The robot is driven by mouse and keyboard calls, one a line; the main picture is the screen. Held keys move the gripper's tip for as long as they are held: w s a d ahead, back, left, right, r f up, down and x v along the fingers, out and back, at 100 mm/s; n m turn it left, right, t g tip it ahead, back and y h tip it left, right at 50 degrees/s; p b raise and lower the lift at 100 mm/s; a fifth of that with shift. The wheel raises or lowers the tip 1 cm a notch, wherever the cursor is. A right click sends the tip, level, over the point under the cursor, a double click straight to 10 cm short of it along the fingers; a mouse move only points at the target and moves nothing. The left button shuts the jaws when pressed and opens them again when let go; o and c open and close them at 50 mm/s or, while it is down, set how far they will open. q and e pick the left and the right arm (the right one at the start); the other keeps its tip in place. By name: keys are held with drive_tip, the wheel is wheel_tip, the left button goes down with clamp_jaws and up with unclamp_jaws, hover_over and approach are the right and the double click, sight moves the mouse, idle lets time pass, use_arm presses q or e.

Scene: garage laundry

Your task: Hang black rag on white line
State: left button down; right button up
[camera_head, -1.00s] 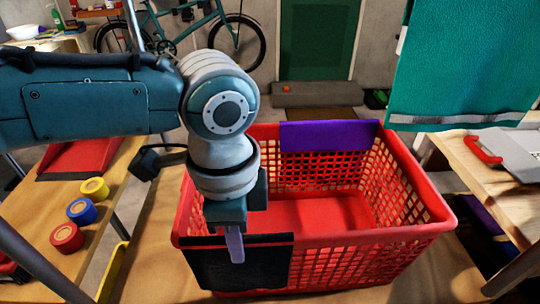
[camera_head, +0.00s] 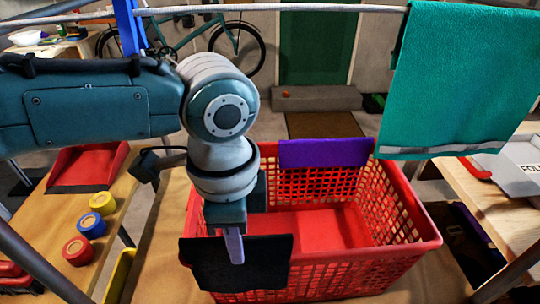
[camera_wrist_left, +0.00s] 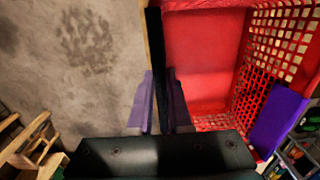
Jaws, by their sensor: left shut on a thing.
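The black rag (camera_head: 262,266) hangs flat and upright from my left gripper (camera_head: 234,246), in front of the red basket's near left corner. My left gripper points down and is shut on the rag's top edge. In the left wrist view the two purple fingers (camera_wrist_left: 157,103) pinch the rag (camera_wrist_left: 155,60), seen edge-on as a dark strip beside the basket. The white line (camera_head: 270,8) runs across the top of the head view, above and beyond my gripper. My right gripper is not in view.
The red basket (camera_head: 425,247) has a purple cloth (camera_head: 325,153) over its far rim. A teal towel (camera_head: 450,80) hangs on the line at right. The line between post and towel is bare. Side tables flank the basket.

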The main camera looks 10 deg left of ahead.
use_arm(q)
drive_tip(key=shift+r+p, duration=1.75)
drive_tip(key=shift+r, duration=0.2)
drive_tip(key=shift+f, duration=0.1)
